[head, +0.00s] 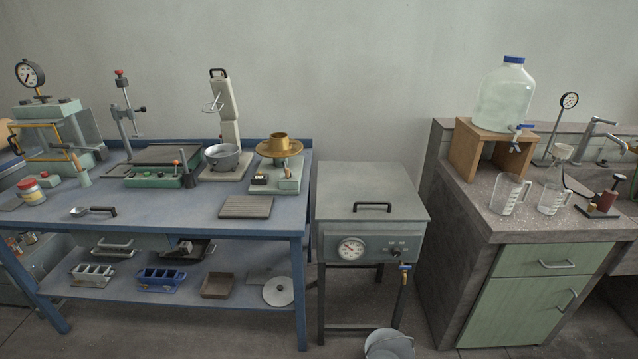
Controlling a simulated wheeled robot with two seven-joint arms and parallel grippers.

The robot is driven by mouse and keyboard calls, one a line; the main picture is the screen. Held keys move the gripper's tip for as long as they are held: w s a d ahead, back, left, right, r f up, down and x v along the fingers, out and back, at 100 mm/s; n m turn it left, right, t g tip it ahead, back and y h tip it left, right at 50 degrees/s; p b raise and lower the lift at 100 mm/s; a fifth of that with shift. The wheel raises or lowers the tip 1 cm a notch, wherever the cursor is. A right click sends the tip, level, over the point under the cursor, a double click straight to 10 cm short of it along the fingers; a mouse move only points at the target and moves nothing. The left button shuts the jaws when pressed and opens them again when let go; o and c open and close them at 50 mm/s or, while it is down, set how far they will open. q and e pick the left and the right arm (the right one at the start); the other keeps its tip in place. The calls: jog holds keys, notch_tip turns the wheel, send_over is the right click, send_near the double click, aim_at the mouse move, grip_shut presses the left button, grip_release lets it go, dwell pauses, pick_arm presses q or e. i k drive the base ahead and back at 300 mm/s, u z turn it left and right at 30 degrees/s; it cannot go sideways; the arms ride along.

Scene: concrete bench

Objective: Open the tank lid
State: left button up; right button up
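The tank (333,243) is a grey metal box on dark legs, standing between the blue bench and the concrete bench. Its flat grey lid (345,186) lies closed on top. A black bar handle (372,206) sits on the lid toward the front edge. The tank's front panel carries a round dial gauge (350,248), a black knob (394,252) and a tap with a blue handle (405,267) at the lower right. Neither of my grippers shows in the head view.
The blue bench (180,210) at left holds a mixer, a bowl, gauges and other equipment. The concrete bench (470,215) at right bears a water jug (505,95) and measuring jugs. A bucket (389,345) stands on the floor before the tank. The wall is behind.

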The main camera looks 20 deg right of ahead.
aim_at(352, 191)
jog(key=z, duration=1.05)
